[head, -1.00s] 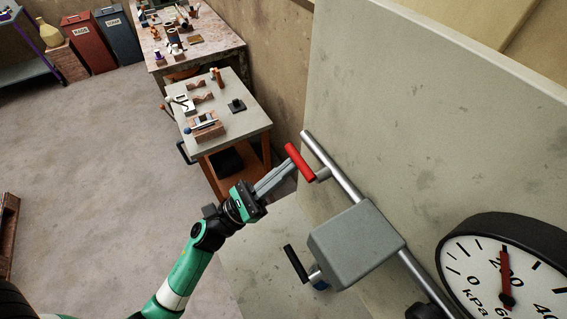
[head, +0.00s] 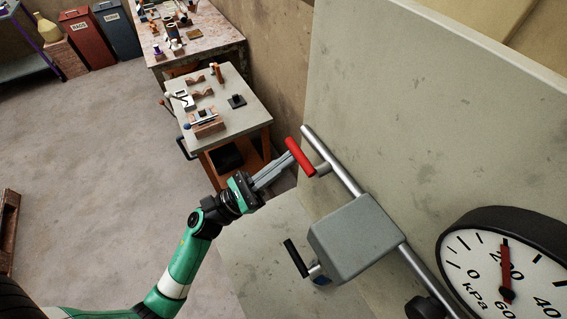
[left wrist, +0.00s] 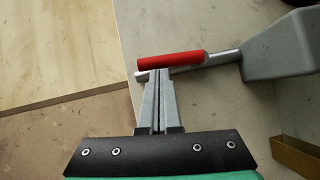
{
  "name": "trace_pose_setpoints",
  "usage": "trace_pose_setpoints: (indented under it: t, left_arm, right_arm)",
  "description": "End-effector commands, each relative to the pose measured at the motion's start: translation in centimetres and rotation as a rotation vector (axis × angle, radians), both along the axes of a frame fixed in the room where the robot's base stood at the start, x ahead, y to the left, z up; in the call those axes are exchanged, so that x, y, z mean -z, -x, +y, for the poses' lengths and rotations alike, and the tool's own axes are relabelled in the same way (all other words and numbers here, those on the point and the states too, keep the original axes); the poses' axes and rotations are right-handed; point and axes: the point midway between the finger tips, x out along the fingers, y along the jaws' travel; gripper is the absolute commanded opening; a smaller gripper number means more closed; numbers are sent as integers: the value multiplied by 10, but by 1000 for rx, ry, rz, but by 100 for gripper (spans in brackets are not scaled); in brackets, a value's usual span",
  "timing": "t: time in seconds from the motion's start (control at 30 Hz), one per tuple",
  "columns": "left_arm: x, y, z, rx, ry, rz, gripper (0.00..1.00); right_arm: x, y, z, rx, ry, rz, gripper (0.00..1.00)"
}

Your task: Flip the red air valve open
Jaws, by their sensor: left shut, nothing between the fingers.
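The red air valve handle (head: 300,157) is a short red bar on the silver pipe beside the grey panel. In the left wrist view the red handle (left wrist: 170,61) lies across the picture just beyond my fingertips. My left gripper (head: 285,162) is shut with nothing between its fingers. Its tips, also in the left wrist view (left wrist: 160,75), are at the near side of the handle, touching or very close; I cannot tell which. My right gripper is not in view.
A grey box (head: 355,238) sits on the pipe below, with a black-handled lever (head: 296,258) beside it. A round kPa gauge (head: 505,270) is at lower right. A small cart (head: 235,130) with tools stands behind my gripper. The floor at left is mostly clear.

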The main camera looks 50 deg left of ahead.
Motion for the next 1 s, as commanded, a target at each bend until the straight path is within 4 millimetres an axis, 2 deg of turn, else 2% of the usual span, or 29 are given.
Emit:
trace_pose_setpoints:
  t: [0.37,1.0]
  left_arm:
    - [-11,-1,5,-3,-162,-31,0]
    - [-50,0,2,-3,-757,-131,0]
  right_arm:
    - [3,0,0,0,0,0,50]
    - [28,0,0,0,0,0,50]
